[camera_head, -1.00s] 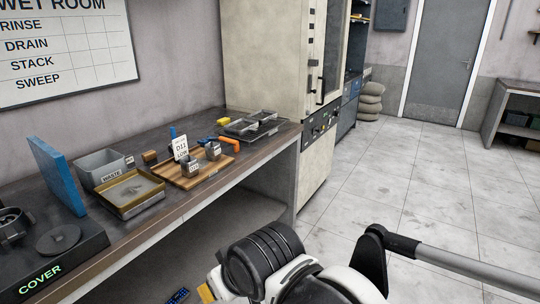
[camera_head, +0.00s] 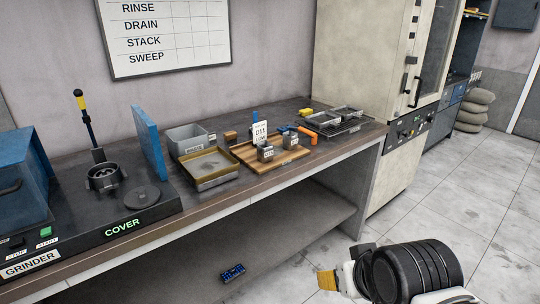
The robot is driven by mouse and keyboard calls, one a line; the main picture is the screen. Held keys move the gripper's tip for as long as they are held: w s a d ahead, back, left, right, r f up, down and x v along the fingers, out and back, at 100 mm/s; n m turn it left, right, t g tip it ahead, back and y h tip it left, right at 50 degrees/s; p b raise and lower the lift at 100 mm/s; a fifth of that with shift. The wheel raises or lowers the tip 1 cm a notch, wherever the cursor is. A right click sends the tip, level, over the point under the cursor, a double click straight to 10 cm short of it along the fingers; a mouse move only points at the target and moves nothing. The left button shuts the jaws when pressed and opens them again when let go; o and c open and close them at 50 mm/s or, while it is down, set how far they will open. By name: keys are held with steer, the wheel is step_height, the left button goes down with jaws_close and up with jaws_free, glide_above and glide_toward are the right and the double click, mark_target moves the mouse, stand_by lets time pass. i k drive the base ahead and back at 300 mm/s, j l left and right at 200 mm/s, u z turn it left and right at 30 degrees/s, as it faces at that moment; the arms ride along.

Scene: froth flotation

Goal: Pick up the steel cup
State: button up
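Two small grey steel cups stand upright on a wooden board on the bench. The nearer cup (camera_head: 265,154) carries a small label on its front. The other cup (camera_head: 290,141) stands just behind it to the right. Which one the task means I cannot tell. A white card marked D11 (camera_head: 260,131) stands behind the nearer cup. Part of my arm shows at the lower right, over the floor and well apart from the cups. I cannot make out my gripper's fingers in this view.
On the bench (camera_head: 215,202) are a brass-rimmed tray (camera_head: 210,181), a grey waste bin (camera_head: 187,138), an upright blue panel (camera_head: 147,142) and metal pans (camera_head: 332,125). The grinder (camera_head: 28,262) is at left. A tall cream cabinet (camera_head: 360,60) stands at the bench's right end. Floor at right is clear.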

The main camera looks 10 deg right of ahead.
mark_target(290, 141)
steer(key=u, duration=1.25)
steer(key=z, duration=1.35)
steer(key=i+l+z, duration=0.3)
steer(key=i, duration=0.45)
steer(key=i+z, duration=0.25)
steer(key=i, duration=0.5)
